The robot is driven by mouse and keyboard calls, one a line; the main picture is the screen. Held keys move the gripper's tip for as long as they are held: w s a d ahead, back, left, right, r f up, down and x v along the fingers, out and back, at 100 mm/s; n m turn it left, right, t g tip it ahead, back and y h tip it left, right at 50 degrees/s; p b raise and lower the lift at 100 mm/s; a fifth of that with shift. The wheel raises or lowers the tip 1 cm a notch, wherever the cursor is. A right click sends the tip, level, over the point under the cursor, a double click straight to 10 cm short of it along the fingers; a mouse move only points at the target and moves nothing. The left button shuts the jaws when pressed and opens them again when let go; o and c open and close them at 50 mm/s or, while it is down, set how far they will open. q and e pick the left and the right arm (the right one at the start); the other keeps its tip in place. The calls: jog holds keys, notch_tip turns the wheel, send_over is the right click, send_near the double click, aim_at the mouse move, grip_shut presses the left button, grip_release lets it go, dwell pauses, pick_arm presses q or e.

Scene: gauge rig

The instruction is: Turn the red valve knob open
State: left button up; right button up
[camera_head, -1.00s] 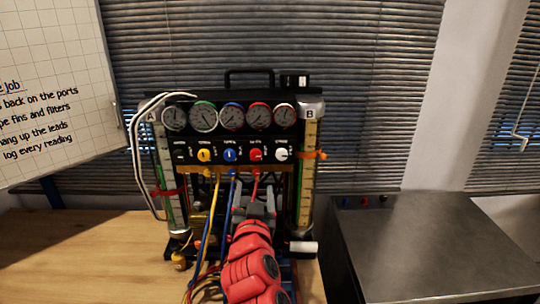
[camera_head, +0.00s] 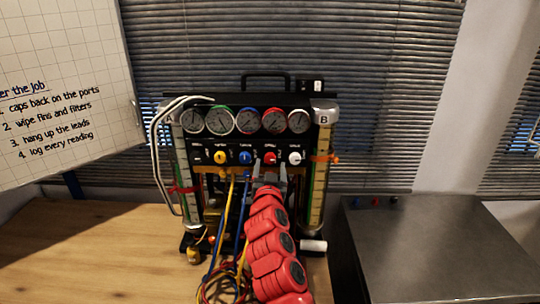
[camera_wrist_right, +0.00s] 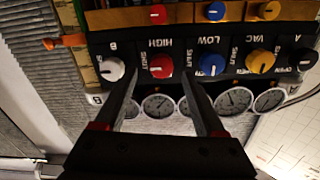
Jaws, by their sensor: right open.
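The red valve knob (camera_head: 270,158) is in the row of coloured knobs on the black front panel of the gauge rig (camera_head: 205,157). In the right wrist view, which shows the panel upside down, the red knob (camera_wrist_right: 161,66) is marked HIGH. My right gripper (camera_head: 270,174) is open and empty, just in front of the panel and slightly below the red knob in the head view. In the wrist view its fingers (camera_wrist_right: 159,76) stand on either side of the knob's line; I cannot tell whether they touch it. My left gripper is not in view.
A blue knob (camera_head: 245,157) and a white knob (camera_head: 295,158) sit close on either side. Yellow and blue hoses (camera_head: 229,205) hang left of my right arm. A metal-topped unit (camera_head: 440,240) stands to the right. The wooden bench (camera_head: 90,250) is clear at left.

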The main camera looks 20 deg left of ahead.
aim_at(270, 159)
jog(key=shift+p+x, duration=0.35)
jog(key=shift+x, duration=1.35)
jog(key=shift+w+a, duration=0.3)
jog(key=shift+w, duration=0.25)
grip_shut()
